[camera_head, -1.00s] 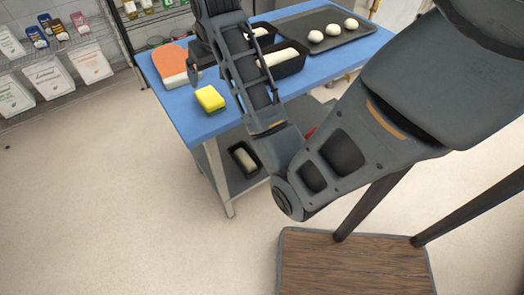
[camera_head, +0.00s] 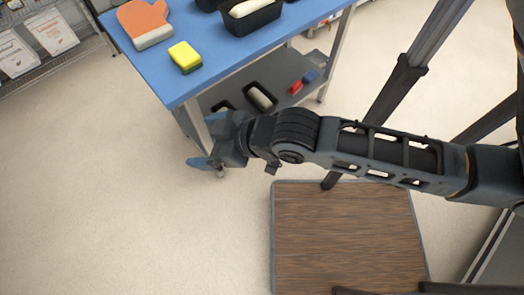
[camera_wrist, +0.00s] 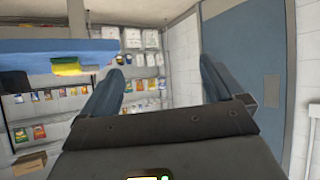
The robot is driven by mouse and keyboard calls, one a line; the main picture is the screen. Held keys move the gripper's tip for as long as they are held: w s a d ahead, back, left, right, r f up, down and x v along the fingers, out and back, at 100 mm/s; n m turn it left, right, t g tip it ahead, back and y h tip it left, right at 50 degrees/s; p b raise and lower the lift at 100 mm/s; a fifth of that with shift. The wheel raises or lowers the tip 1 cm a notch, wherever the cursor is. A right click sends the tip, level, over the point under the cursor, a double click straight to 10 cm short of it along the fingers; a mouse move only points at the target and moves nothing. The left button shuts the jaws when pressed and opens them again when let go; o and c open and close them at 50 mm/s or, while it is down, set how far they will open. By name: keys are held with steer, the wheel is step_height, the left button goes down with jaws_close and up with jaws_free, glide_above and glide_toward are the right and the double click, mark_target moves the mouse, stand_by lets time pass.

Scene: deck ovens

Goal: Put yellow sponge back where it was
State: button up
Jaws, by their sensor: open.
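The yellow sponge (camera_head: 185,54) with a green underside lies on the blue table top (camera_head: 222,58), near its front left edge. It also shows in the wrist view at the left (camera_wrist: 68,68), at the edge of the blue surface. My gripper (camera_head: 204,142) is open and empty, below table-top height near the front left table leg, apart from the sponge. In the wrist view its two fingers (camera_wrist: 162,78) are spread with nothing between them.
An orange and white oven mitt (camera_head: 144,22) lies left of the sponge. A dark loaf pan with dough (camera_head: 252,15) stands to the right. The lower shelf (camera_head: 236,92) holds pans and a red item (camera_head: 295,87). A wire rack (camera_head: 88,42) stands at the left.

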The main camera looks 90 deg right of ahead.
steer(key=s+a+r+n+t+y, duration=0.2)
steer(key=s+a+r+t+y, duration=0.1)
steer(key=s+a+r, duration=0.5)
steer(key=s+r+t, duration=0.1)
steer(key=s+r, duration=0.1)
steer(key=s, duration=0.1)
steer(key=shift+a+n+y, duration=0.3)
steer(key=shift+s+r, duration=0.1)
steer(key=shift+f+b, duration=0.45)
steer(key=shift+b, duration=0.05)
